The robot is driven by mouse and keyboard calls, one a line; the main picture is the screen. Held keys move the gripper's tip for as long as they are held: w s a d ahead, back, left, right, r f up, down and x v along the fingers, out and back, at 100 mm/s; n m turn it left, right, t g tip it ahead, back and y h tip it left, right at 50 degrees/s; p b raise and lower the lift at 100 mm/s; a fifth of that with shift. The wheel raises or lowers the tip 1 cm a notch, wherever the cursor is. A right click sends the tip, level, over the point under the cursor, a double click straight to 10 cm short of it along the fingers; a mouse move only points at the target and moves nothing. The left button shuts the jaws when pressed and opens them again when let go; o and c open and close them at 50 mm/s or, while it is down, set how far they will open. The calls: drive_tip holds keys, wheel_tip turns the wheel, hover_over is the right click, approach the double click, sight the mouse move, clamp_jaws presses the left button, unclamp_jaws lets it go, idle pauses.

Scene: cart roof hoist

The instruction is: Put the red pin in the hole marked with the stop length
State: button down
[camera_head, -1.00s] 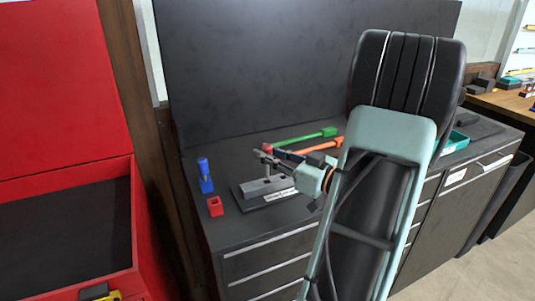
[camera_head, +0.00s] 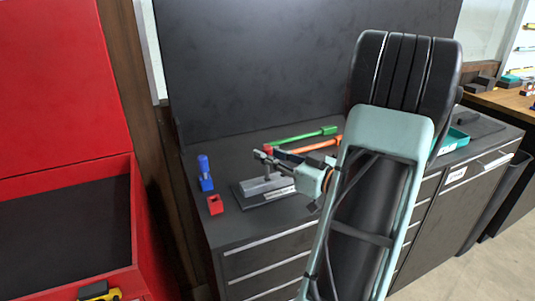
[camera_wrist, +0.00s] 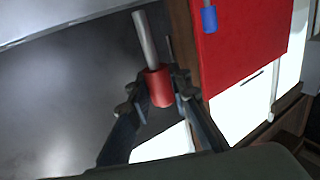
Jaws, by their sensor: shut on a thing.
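In the wrist view my gripper (camera_wrist: 157,92) is shut on the red pin (camera_wrist: 160,88), its two fingers on either side of the red head. A grey shaft runs from the head toward the top of the picture. In the head view my gripper (camera_head: 284,157) is over the grey block (camera_head: 262,186) on a dark base plate, and a small red part shows by the fingers. A grey upright piece stands between fingers and block; I cannot tell whether it is the pin's shaft. A pale label lies on the plate's front, too small to read. Hole markings are not readable.
A blue pin in a blue holder (camera_head: 206,183) and a red holder (camera_head: 215,205) stand left of the block. A green bar (camera_head: 302,135) and an orange bar (camera_head: 318,146) lie behind. A red chest (camera_head: 75,235) is at left. My arm hides the cabinet's middle.

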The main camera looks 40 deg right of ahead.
drive_tip(key=shift+f+b, duration=0.95)
drive_tip(key=shift+f, duration=0.45)
drive_tip(key=c, duration=1.7)
unclamp_jaws()
drive_tip(key=v, duration=1.2)
drive_tip(key=shift+w, duration=0.1)
